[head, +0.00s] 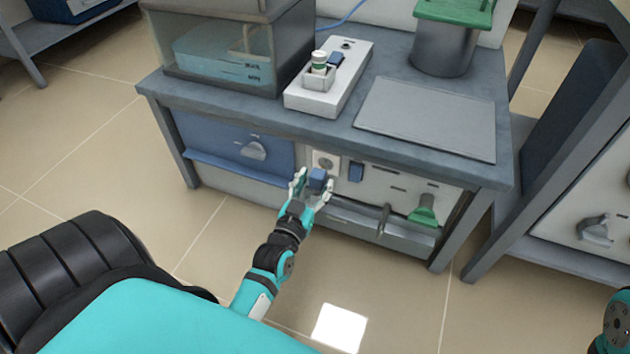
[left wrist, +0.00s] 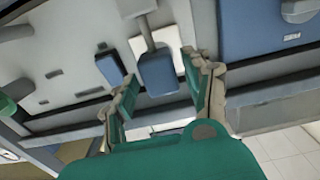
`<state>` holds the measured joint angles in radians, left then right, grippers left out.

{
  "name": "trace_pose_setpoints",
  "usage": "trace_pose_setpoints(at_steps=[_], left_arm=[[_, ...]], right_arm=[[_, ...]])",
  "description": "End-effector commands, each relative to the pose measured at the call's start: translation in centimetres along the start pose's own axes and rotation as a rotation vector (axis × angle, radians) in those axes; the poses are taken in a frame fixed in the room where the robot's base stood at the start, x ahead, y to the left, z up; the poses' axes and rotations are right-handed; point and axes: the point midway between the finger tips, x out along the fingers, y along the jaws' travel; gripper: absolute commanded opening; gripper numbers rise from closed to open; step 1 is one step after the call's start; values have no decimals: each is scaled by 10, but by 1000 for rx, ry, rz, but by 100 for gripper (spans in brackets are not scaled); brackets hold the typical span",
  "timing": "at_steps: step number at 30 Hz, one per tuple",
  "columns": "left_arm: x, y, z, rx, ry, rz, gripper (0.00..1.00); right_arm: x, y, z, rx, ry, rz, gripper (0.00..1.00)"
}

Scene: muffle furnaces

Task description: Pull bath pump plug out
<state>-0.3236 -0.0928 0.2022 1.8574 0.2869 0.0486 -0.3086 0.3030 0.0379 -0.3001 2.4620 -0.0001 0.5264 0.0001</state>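A blue plug (head: 318,179) sits at the front of the bench, just below a white socket plate (head: 326,160). In the left wrist view the blue plug (left wrist: 157,74) joins a grey stem that reaches to the white plate (left wrist: 165,42). My left gripper (head: 312,190) is open, with one finger on each side of the plug. In the left wrist view the fingertips of my left gripper (left wrist: 160,68) stand apart, and a narrow gap shows on both sides of the plug. My right gripper is out of view.
A second blue block (head: 356,172) is on the panel right of the socket. A green handle (head: 424,210) and a grey lever (head: 384,219) are further right. A blue drawer front with a knob (head: 254,151) is left. The bench top (head: 390,155) overhangs the panel. The floor in front is clear.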

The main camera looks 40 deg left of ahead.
Motion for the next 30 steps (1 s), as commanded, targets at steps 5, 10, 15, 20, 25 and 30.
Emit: trace_pose_setpoints(at_steps=[5,10,15,20,25,30], left_arm=[[1,0,-1,0,2,0,58],[-1,0,-1,1,1,0,58],[-23,-1,0,1,-2,-1,58],[-58,-1,1,1,-3,-1,58],[-92,-1,0,2,-2,-1,58],[-113,0,0,0,-1,-1,58]], right_arm=[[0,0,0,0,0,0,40],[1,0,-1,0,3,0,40],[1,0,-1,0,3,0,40],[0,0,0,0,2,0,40],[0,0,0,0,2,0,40],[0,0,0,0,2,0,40]])
